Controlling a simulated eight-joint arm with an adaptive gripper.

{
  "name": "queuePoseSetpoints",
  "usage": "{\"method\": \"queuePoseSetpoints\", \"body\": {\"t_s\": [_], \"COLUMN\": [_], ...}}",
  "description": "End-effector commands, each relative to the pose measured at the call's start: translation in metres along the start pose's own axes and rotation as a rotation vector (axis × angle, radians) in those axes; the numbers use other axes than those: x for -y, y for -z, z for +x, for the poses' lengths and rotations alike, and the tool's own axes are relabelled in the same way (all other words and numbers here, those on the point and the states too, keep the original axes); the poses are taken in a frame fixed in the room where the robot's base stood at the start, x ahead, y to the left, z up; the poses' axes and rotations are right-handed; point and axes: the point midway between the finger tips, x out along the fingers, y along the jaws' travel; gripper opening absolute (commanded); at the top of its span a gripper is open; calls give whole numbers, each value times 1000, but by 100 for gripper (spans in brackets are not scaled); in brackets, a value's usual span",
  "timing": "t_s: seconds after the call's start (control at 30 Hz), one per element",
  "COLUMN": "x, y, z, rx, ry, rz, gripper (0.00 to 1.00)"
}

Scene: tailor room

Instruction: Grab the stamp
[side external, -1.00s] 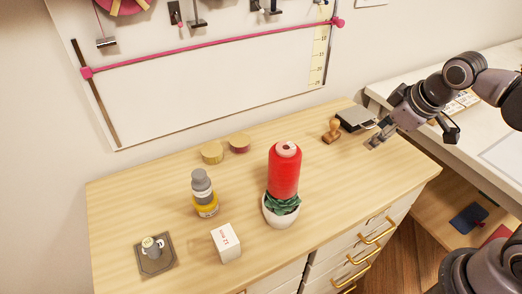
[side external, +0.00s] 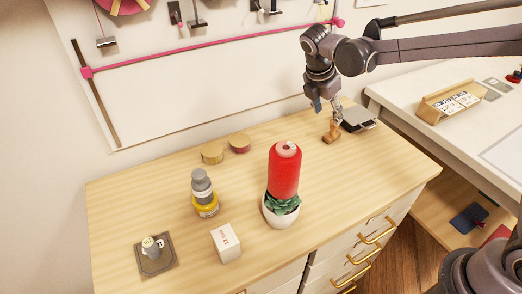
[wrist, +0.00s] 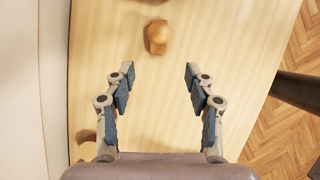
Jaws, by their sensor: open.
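The stamp (side external: 332,132) is a small brown wooden one, standing on the wooden cabinet top near its back right. In the wrist view the stamp (wrist: 157,38) lies ahead of the fingertips, about centred between them. My gripper (side external: 327,106) is just above the stamp in the side view, its fingers pointing down and partly overlapping the stamp's top. In the wrist view my gripper (wrist: 156,80) has its fingers wide apart with only bare wood between them. It holds nothing.
A dark flat box (side external: 358,118) sits close to the right of the stamp. A red thread spool (side external: 284,172) by a potted plant (side external: 281,214), two round tins (side external: 212,153), bottles (side external: 203,192) and a white box (side external: 226,243) stand further left. The wall board is behind.

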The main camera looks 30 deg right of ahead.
Motion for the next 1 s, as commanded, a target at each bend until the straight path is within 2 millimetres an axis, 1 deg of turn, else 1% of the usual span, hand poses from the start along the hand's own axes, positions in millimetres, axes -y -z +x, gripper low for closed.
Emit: {"method": "queuePoseSetpoints", "body": {"t_s": [0.07,0.3,0.4,0.57,0.83,1.0], "x": [-1,-1,-1,-1,-3,-3], "y": [0,-1,-1,-2,-9,-8], "z": [7,42,51,60,95,107], "rx": [3,2,2,2,2,2], "ry": [4,3,3,3,2,1], "rz": [-9,-8,-7,-7,-6,-7], "gripper": [55,55,55,55,55,55]}}
